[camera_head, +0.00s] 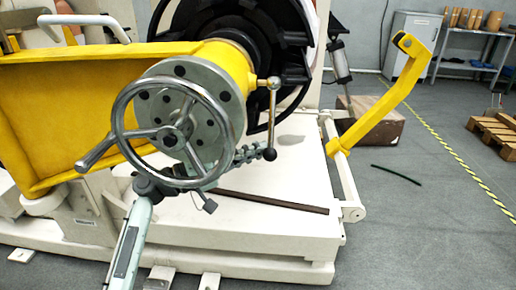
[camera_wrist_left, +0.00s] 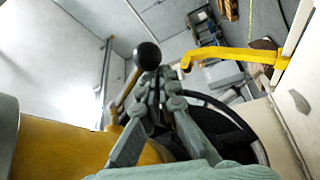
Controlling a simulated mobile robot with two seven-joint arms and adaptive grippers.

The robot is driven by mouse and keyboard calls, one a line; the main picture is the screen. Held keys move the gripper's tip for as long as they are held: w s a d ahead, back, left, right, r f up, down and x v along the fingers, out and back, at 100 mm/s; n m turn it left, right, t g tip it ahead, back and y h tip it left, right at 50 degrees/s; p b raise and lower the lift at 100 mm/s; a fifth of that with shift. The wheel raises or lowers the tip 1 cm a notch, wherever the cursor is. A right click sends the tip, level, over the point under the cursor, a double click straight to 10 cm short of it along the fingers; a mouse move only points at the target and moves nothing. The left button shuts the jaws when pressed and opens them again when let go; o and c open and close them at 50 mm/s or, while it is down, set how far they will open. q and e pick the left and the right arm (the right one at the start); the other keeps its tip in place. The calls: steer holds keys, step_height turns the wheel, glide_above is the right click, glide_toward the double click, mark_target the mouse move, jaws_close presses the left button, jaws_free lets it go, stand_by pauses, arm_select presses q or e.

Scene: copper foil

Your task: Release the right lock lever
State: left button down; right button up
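The lock lever (camera_head: 272,115) is a thin metal rod with a brass-coloured top and a black ball at its lower end. It hangs nearly upright at the right of the yellow hub, beside the handwheel. In the left wrist view the lever's black ball (camera_wrist_left: 147,56) shows just past my fingertips. My left gripper (camera_head: 258,150) reaches in from below behind the handwheel, its tips close beside the ball. Its fingers (camera_wrist_left: 160,84) converge and look shut, with nothing clearly between them. I cannot tell whether they touch the ball. My right gripper is not in view.
The chrome handwheel (camera_head: 187,92) stands in front of my left forearm. A yellow crank arm (camera_head: 390,97) rises at the right from a white frame (camera_head: 345,180). A dark bar (camera_head: 270,201) lies on the white machine base (camera_head: 300,225). Floor at the right is mostly clear.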

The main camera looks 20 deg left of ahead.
arm_select(q)
steer(key=shift+s+d+r, duration=0.25)
steer(key=shift+s+d, duration=0.1)
steer(key=shift+s, duration=0.25)
stand_by(0.4)
